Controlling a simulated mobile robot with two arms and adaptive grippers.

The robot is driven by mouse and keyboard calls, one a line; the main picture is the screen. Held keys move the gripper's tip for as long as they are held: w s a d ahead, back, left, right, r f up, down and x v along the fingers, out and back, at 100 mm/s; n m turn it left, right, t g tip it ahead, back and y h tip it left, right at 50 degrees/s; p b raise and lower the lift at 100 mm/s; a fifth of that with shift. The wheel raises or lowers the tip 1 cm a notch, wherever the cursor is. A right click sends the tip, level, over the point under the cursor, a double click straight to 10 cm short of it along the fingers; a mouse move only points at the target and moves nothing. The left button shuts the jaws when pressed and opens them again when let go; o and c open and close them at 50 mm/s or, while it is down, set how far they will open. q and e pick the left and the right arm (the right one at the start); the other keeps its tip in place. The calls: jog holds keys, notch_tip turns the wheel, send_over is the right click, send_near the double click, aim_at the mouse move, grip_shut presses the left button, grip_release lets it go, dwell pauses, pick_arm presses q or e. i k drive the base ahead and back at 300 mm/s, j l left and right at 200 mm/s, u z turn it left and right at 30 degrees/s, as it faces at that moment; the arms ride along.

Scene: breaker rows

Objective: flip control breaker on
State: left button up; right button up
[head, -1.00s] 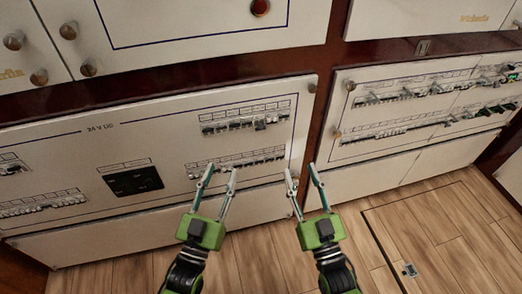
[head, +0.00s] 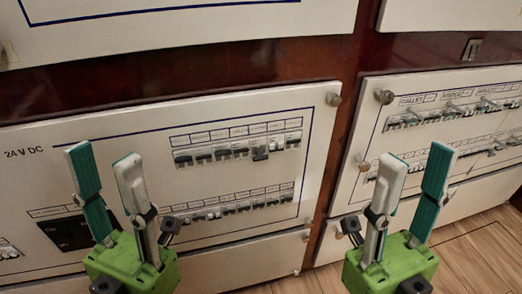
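A white breaker panel marked "24 V DC" (head: 150,115) fills the left and middle of the head view. It carries an upper breaker row (head: 238,150) and a lower breaker row (head: 235,207). One switch (head: 261,154) in the upper row sits lower and looks larger than its neighbours. The labels are too small to read, so I cannot tell which is the control breaker. My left gripper (head: 104,158) is open and empty in front of the panel, left of the rows. My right gripper (head: 415,168) is open and empty in front of the right panel.
A right panel (head: 375,120) holds more breaker rows, with labels such as "GALLEY". Dark wood trim (head: 345,130) separates the panels. Round knobs (head: 334,99) stand out at the panel corners. Wooden floor (head: 470,245) shows at lower right. Space between my grippers is clear.

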aim_at(260, 157)
jog(key=k+l+u, duration=0.1)
jog(key=l, duration=0.3)
jog(key=l+u, duration=0.15)
jog(key=l, duration=0.25)
jog(key=k+l+u, duration=0.1)
jog(key=l, duration=0.25)
jog(key=k+l+u, duration=0.1)
jog(key=l, duration=0.25)
jog(key=k+l+u, duration=0.1)
jog(key=k+l, duration=0.15)
jog(key=l, duration=0.1)
